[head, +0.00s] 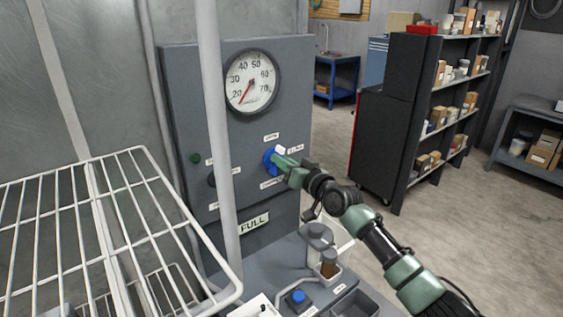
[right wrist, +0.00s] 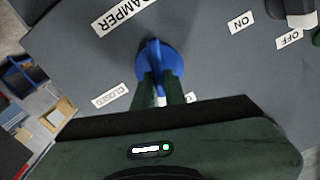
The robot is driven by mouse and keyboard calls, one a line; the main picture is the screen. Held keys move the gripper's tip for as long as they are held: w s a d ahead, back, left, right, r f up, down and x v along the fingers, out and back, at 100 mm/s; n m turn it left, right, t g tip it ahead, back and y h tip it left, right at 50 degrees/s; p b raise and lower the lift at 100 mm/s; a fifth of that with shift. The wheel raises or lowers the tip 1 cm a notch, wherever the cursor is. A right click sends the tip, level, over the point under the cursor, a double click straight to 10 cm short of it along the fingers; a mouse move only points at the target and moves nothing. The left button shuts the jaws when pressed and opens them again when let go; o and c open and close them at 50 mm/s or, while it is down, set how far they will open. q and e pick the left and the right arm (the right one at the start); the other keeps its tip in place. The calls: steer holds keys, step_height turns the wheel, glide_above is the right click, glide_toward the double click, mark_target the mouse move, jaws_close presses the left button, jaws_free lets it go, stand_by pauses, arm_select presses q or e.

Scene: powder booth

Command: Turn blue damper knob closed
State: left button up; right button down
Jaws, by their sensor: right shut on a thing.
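The blue damper knob (head: 268,160) is on the grey control panel (head: 184,90), below the round gauge. My right gripper (head: 280,161) reaches it from the right and is shut on it. In the right wrist view the blue knob (right wrist: 157,62) shows its raised grip bar between my two dark fingers (right wrist: 160,90). A "DAMPER" label (right wrist: 122,14) and a "CLOSED" label (right wrist: 110,95) are beside the knob; another label is mostly hidden by a finger. My left gripper is not in view.
A white wire rack (head: 120,200) and a pale upright post (head: 217,130) stand in front of the panel's left part. A dark knob with "ON" (right wrist: 242,22) and "OFF" (right wrist: 289,39) labels is nearby. A ledge below holds containers (head: 318,240) and a blue button (head: 297,297).

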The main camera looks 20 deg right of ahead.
steer(key=m, duration=0.4)
steer(key=m+p, duration=0.1)
steer(key=m, duration=0.4)
steer(key=f+m+p, duration=0.1)
steer(key=m, duration=0.3)
steer(key=shift+d+m, duration=0.2)
steer(key=shift+m, duration=0.1)
stand_by(0.3)
steer(key=c, duration=1.5)
jaws_free()
steer(key=shift+o, duration=0.2)
steer(key=b+v, duration=0.1)
steer(key=v, duration=0.6)
steer(key=shift+s+d, duration=0.2)
steer(key=shift+s, duration=0.1)
